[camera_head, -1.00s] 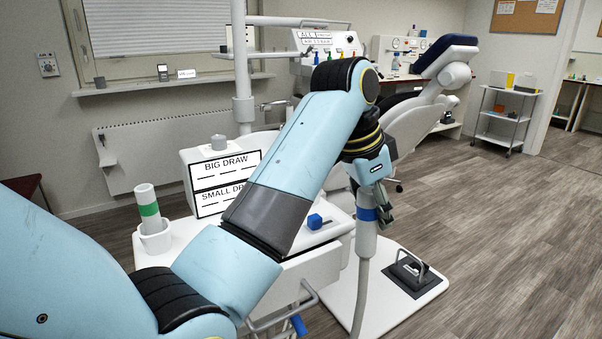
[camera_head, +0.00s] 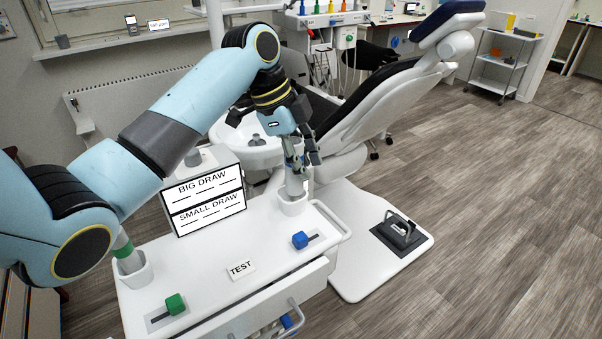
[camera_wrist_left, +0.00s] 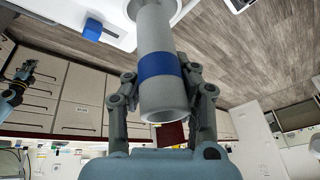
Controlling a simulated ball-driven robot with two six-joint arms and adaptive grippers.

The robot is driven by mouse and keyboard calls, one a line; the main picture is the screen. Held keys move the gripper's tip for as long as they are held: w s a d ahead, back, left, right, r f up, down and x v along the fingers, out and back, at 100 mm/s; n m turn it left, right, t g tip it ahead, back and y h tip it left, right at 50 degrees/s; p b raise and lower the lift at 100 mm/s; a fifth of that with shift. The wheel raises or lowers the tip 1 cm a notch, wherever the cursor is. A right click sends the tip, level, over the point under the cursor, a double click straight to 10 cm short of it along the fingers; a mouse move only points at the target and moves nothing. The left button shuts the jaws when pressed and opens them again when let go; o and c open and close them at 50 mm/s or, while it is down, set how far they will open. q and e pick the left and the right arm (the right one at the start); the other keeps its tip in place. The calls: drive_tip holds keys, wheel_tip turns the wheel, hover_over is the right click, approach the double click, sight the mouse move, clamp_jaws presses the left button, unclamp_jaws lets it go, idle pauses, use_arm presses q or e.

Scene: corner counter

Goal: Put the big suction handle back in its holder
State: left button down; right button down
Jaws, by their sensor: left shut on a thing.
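The big suction handle is a grey tube with a blue band, seen in the left wrist view (camera_wrist_left: 158,65) and below the gripper in the head view (camera_head: 294,184). My left gripper (camera_head: 301,155) is shut on it around the blue band. The handle is roughly upright, its lower end at the mouth of the white cup holder (camera_head: 293,207) at the counter's back right corner. It appears to be inside the cup; its depth is hidden. Part of my right arm shows small at the left edge of the wrist view; its jaws are unclear.
A green-banded handle (camera_head: 122,246) stands in another cup (camera_head: 133,274) at left, partly behind my arm. The BIG DRAW / SMALL DRAW panel (camera_head: 204,200) stands left of the holder. A blue slider knob (camera_head: 300,240) and green knob (camera_head: 175,304) rise from the counter (camera_head: 215,290).

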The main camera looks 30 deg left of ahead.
sight(301, 193)
use_arm(q)
drive_tip(key=shift+a+f, duration=0.25)
drive_tip(key=shift+a, duration=0.05)
wheel_tip(301, 193, down, 3)
drive_tip(key=shift+f+p, duration=0.1)
drive_tip(key=shift+p, duration=0.3)
drive_tip(key=shift+f, duration=0.3)
use_arm(e)
drive_tip(key=shift+w+a+r, duration=0.2)
drive_tip(key=shift+a+r, duration=0.1)
drive_tip(key=shift+r, duration=0.15)
use_arm(q)
drive_tip(key=shift+f, duration=0.2)
use_arm(e)
drive_tip(key=shift+d, duration=0.15)
use_arm(q)
drive_tip(key=c, duration=1.1)
unclamp_jaws()
use_arm(e)
drive_tip(key=shift+d, duration=0.1)
use_arm(q)
drive_tip(key=shift+r, duration=0.1)
drive_tip(key=b+v, duration=0.1)
drive_tip(key=v, duration=1.1)
drive_tip(key=shift+b, duration=0.3)
use_arm(e)
drive_tip(key=shift+w+a+f, duration=0.1)
drive_tip(key=shift+a+f, duration=0.15)
drive_tip(key=shift+f, duration=0.55)
